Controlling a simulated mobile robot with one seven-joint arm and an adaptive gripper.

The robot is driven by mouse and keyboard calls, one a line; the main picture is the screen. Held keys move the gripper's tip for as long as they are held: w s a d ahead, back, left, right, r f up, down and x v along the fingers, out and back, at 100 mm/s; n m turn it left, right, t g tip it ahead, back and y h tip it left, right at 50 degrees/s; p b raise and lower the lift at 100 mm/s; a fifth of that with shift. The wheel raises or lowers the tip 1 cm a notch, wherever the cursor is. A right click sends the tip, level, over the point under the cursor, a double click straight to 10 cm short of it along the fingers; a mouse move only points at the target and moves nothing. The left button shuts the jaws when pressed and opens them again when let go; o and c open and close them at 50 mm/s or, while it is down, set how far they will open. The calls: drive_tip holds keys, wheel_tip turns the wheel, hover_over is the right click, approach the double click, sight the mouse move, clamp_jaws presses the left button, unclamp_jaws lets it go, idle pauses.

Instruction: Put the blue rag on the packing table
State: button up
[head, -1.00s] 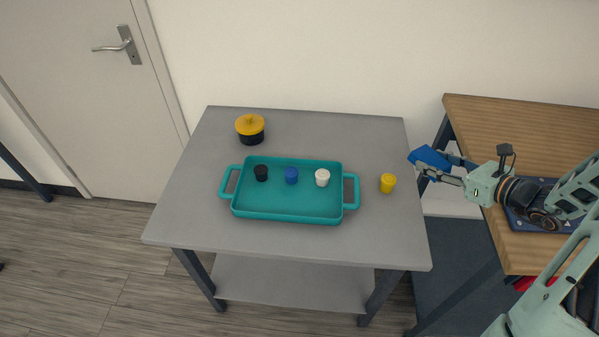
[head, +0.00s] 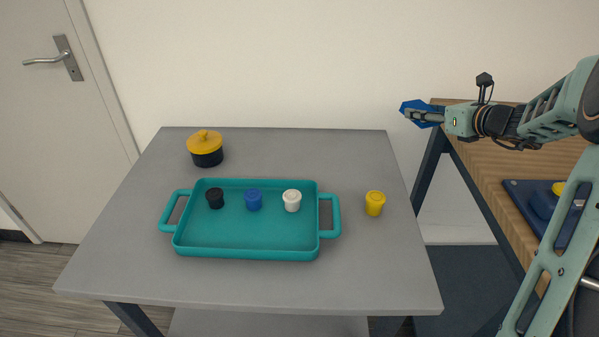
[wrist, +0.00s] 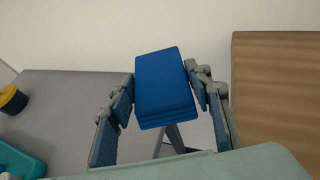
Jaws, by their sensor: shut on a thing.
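The blue rag (wrist: 163,80) is a folded blue stack, held between the two fingers of my gripper (wrist: 160,105) in the wrist view. In the head view, the rag (head: 413,105) shows at the tip of my gripper (head: 422,115), which is shut on it. They are in the air at the right, above the gap between a grey table (head: 120,260) and a wooden-topped table (head: 500,180). I cannot tell from the frames which one is the packing table.
On the grey table are a teal tray (head: 245,253) holding black, blue and white small items, a yellow-lidded black pot (head: 207,150) and a yellow cup (head: 375,203). The grey table's front and back right are clear. A dark blue item (head: 535,205) lies on the wooden top.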

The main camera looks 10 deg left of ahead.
drive_tip(key=b, duration=0.4)
hover_over(363, 152)
drive_tip(key=d, duration=0.4)
wheel_tip(363, 152, down, 5)
drive_tip(key=a+f, duration=0.1)
drive_tip(key=f, duration=0.1)
drive_tip(key=a+f+b, duration=0.1)
drive_tip(key=a+f, duration=0.1)
drive_tip(key=shift+s+a, duration=0.1)
drive_tip(key=shift+a, duration=0.05)
drive_tip(key=shift+a+f+b, duration=0.25)
drive_tip(key=shift+f+b, duration=0.25)
drive_tip(key=shift+f, duration=0.5)
drive_tip(key=shift+a+f+b, duration=0.2)
drive_tip(key=shift+f+b, duration=0.3)
drive_tip(key=shift+f, duration=0.5)
drive_tip(key=shift+f, duration=0.2)
drive_tip(key=o, duration=1)
drive_tip(key=shift+r, duration=0.1)
drive_tip(key=shift+o, duration=0.2)
